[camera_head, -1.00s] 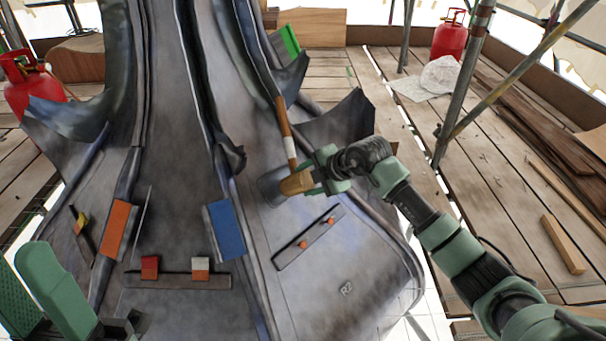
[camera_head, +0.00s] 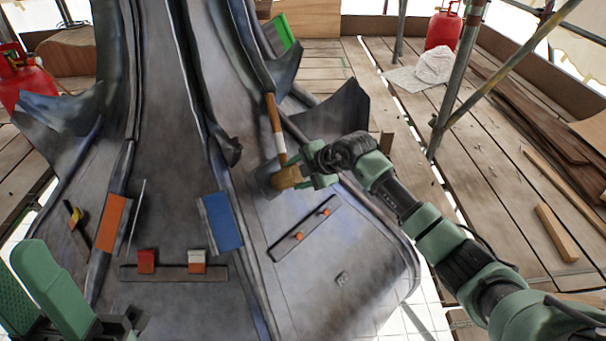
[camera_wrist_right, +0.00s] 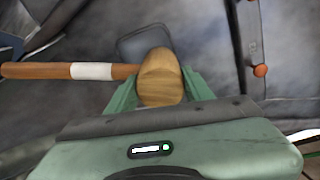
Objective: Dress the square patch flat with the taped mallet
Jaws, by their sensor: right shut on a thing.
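The taped mallet has a brown handle with a white tape band (camera_head: 279,146) and a pale wooden head (camera_head: 287,178). My right gripper (camera_head: 303,174) is shut on the mallet's head; in the right wrist view the head (camera_wrist_right: 160,78) sits between the green fingers and the handle points left. The square patch (camera_wrist_right: 140,44) is a dark grey rounded square on the metal sheet, just beyond the head and partly hidden by it. In the head view the patch (camera_head: 262,180) shows beside the head. Whether head and patch touch, I cannot tell. My left gripper (camera_head: 38,290) is open and empty at lower left.
A bar with orange knobs (camera_head: 301,236) lies on the sheet near the patch. A blue block (camera_head: 222,221), an orange block (camera_head: 112,222) and a rack with red and white pieces (camera_head: 172,272) are further left. A scaffold pole (camera_head: 457,90) stands at right.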

